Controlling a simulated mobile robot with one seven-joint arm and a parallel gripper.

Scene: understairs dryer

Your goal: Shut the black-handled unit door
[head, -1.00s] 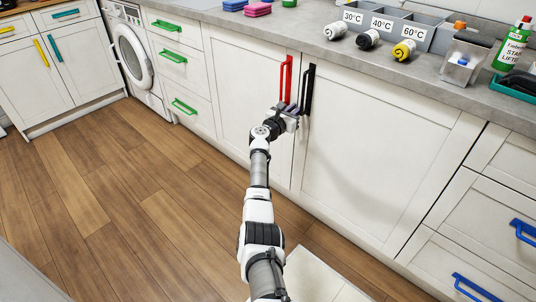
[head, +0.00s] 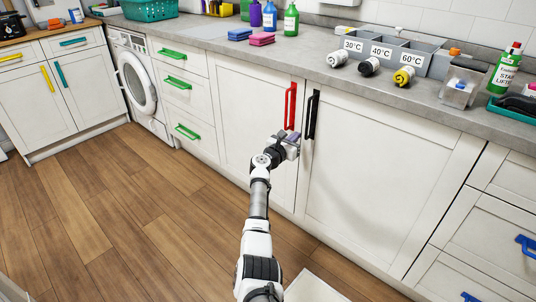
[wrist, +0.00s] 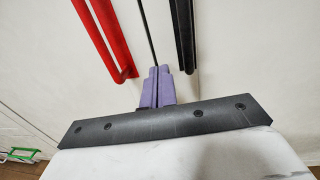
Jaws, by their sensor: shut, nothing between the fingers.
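The black-handled unit door (head: 390,165) is a wide white panel under the worktop. It looks flush with its neighbour, the red-handled door (head: 245,110). Its black handle (head: 311,115) stands upright near its left edge and also shows in the wrist view (wrist: 184,35). My gripper (head: 293,142) is shut and empty, with purple fingers. It is low, near the bottom ends of the two handles. In the wrist view, my gripper (wrist: 157,85) points at the doors below the thin dark gap between them, between the handles. Whether the fingertips touch a door cannot be told.
The red handle (head: 290,106) is close on the left of the black one. Green-handled drawers (head: 178,90) and a washing machine (head: 138,80) stand further left. Blue-handled drawers (head: 490,235) are at the right. The wooden floor (head: 130,215) at left is clear.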

